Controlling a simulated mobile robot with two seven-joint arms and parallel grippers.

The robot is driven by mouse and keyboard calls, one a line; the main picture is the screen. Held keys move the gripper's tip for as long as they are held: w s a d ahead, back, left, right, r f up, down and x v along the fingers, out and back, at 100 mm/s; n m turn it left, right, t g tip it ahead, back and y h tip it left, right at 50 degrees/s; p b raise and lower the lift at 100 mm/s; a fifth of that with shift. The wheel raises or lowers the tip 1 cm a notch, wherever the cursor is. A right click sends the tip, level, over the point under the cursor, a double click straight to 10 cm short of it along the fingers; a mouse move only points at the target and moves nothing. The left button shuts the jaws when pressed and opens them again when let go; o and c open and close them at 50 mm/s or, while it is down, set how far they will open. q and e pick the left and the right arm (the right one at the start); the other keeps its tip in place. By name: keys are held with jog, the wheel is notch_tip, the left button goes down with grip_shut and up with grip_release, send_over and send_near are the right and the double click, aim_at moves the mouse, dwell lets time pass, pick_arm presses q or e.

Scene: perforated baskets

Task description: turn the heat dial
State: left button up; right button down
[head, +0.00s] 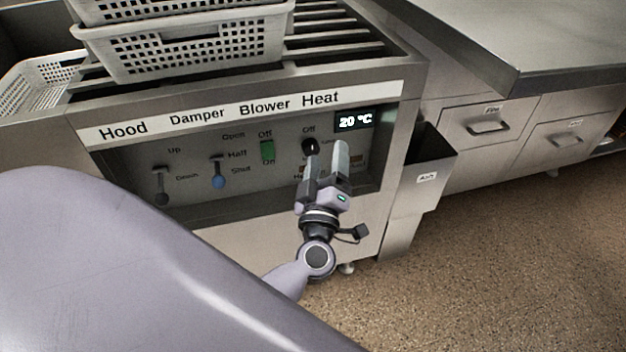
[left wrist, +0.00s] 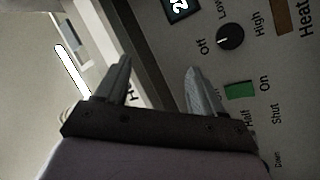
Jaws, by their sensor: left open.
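The heat dial (head: 311,146) is a round black knob on the control panel, under the label "Heat" and below the word "Off". A small display (head: 354,121) beside it reads 20 °C. In the left wrist view the dial (left wrist: 230,37) is whole, with a pale pointer mark, and the words Off, Low and High stand around it. My left gripper (head: 327,150) is open in front of the panel, with its fingers just below and right of the dial in the head view. In the left wrist view its two fingers (left wrist: 158,70) are apart with nothing between them. My right gripper is not in view.
The green blower switch (head: 267,151), the blue-tipped damper lever (head: 218,172) and the hood lever (head: 161,186) are left of the dial. White perforated baskets (head: 190,50) stand on the slatted top. An ash bin (head: 427,163) hangs at the right side. Open floor lies at lower right.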

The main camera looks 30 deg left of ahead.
aim_at(311, 148)
pick_arm(q)
jog(key=w+a+f+n+g+y+b, duration=0.2)
jog(key=w+a+f+n+g+b, duration=0.3)
jog(key=w+a+f+b, duration=0.1)
jog(key=shift+w+a+f+y+b, duration=0.45)
jog(key=shift+a+f, duration=0.25)
jog(key=shift+a, duration=0.3)
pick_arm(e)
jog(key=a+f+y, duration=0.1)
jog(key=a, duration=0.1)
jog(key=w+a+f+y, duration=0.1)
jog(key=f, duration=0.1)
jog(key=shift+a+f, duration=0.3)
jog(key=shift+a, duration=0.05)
